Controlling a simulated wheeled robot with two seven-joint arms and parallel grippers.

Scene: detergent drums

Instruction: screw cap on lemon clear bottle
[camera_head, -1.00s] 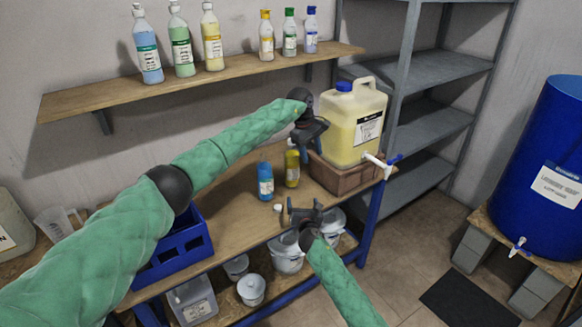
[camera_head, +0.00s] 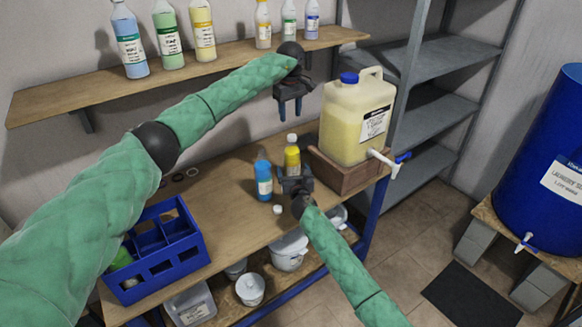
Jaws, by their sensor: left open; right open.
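A yellow bottle (camera_head: 292,157), which looks like the lemon one, stands upright on the workbench with a pale top; whether that is a cap or bare neck is too small to tell. A blue bottle (camera_head: 264,182) stands just left of it. A small white cap (camera_head: 278,209) lies on the bench in front of them. My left gripper (camera_head: 290,110) is open and empty, pointing down above the yellow bottle, apart from it. My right gripper (camera_head: 294,176) is open, low in front of the yellow bottle and hiding its base; I cannot tell whether it touches.
A large yellow jug (camera_head: 350,125) with a tap sits on a wooden block (camera_head: 343,174) at right. A blue crate (camera_head: 165,272) stands on the bench at left. Small dark rings (camera_head: 178,178) lie behind it. A shelf of bottles (camera_head: 225,65) runs along the wall above.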

